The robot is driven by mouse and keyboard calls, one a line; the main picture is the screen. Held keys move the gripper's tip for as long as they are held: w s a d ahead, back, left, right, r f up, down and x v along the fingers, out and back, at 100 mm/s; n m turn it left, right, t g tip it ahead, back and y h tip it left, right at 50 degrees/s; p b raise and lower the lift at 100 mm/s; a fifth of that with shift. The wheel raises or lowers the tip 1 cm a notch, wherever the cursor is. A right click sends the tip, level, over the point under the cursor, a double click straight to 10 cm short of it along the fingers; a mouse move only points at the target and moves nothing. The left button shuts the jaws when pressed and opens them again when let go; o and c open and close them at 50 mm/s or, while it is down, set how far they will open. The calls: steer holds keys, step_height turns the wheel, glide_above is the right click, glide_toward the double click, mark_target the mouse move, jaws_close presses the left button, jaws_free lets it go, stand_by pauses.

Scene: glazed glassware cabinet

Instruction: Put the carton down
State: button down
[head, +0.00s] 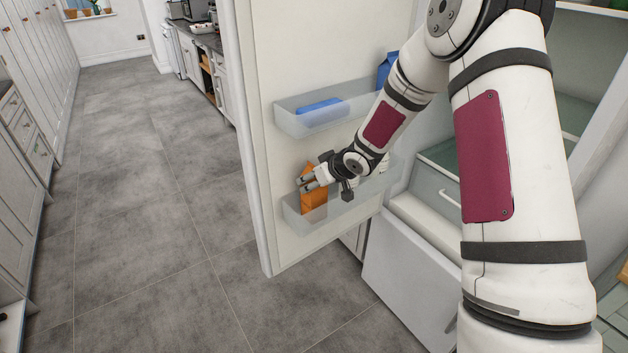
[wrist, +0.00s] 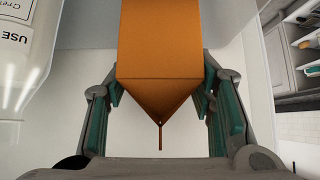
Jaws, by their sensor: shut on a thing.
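The orange carton (head: 313,190) is at the lower bin (head: 298,221) of the open fridge door, at the bin's left end. Its lower part shows through the clear bin wall. I cannot tell whether its base touches the bin floor. My gripper (head: 308,183) is shut on the carton near its top. In the wrist view the carton (wrist: 160,50) sits between the two teal-padded fingers of my gripper (wrist: 160,105), with its pointed top toward the camera.
A white labelled bottle (wrist: 20,60) stands close beside the carton in the wrist view. The upper door bin (head: 345,117) holds a blue package (head: 320,108) above the carton. The fridge door (head: 262,60) stands open, with clear grey floor (head: 150,230) to its left.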

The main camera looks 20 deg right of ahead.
stand_by(0.3)
steer(key=c, duration=0.7)
jaws_free()
steer(key=shift+f, duration=0.1)
